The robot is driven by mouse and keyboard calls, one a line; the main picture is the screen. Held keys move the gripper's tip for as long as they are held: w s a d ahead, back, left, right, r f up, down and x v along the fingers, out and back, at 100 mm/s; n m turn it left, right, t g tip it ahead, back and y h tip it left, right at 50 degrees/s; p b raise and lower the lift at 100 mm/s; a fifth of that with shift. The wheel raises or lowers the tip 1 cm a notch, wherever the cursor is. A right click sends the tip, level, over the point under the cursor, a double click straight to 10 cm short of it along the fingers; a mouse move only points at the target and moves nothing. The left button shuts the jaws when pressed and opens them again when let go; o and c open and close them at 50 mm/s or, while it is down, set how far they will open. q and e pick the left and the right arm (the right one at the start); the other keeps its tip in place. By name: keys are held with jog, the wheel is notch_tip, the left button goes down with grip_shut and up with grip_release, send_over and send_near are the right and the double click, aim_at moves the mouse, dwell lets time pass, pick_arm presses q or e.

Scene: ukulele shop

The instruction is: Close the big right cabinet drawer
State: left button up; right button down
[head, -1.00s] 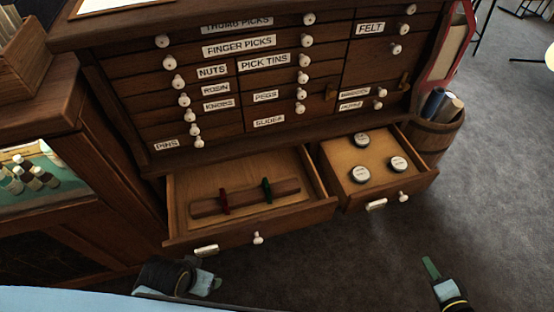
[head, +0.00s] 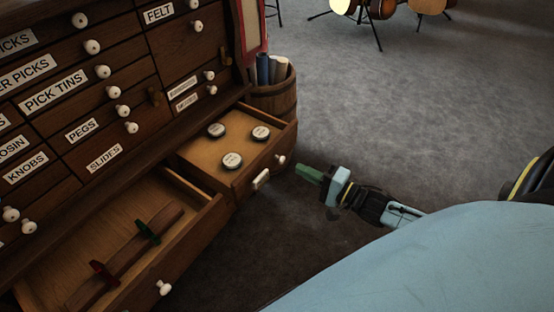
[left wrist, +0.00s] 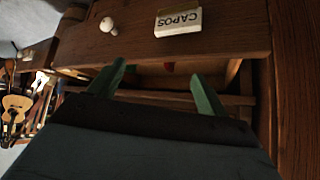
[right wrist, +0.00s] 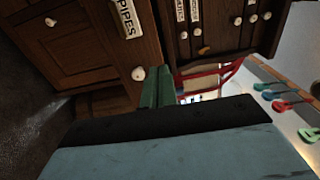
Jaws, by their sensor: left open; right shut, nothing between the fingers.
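The big right drawer (head: 268,168) stands open at the cabinet's base, with round tins (head: 232,160) inside, a white label and a white knob (head: 280,159) on its front. My right gripper (head: 305,172) is shut and empty, just in front of that drawer's knob, seemingly a small gap away.
The left drawer (head: 205,225) also stands open, holding a wooden bar with red and green capos (head: 148,231). A barrel with rolls (head: 272,95) stands beside the cabinet. The grey floor (head: 400,110) on the right is clear up to the guitars on stands (head: 380,10).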

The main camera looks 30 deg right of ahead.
pick_arm(q)
jog(key=w+d+r+t, duration=0.1)
jog(key=w+r+t+h+b, duration=0.1)
jog(key=w+r+t, duration=0.1)
jog(key=w+d+r+t, duration=0.1)
jog(key=w+r, duration=0.1)
jog(key=shift+d+r+t+h+b, duration=0.15)
jog(key=shift+d+t+h+b, duration=0.15)
jog(key=shift+d+t+b, duration=0.1)
pick_arm(e)
send_near(268, 152)
jog(key=x, duration=0.3)
jog(key=b+x, duration=0.1)
jog(key=x, duration=0.2)
jog(key=shift+a, duration=0.15)
pick_arm(q)
notch_tip(268, 152, up, 8)
jog(key=w+d+t+h, duration=0.1)
jog(key=d+t, duration=0.1)
jog(key=t, duration=0.3)
jog(key=shift+w+h+b, duration=0.3)
jog(key=shift+w+h, duration=0.1)
pick_arm(e)
jog(key=shift+w+a, duration=0.15)
jog(key=shift+w, duration=0.2)
pick_arm(q)
jog(key=shift+a+f, duration=0.1)
jog(key=shift+f, duration=0.1)
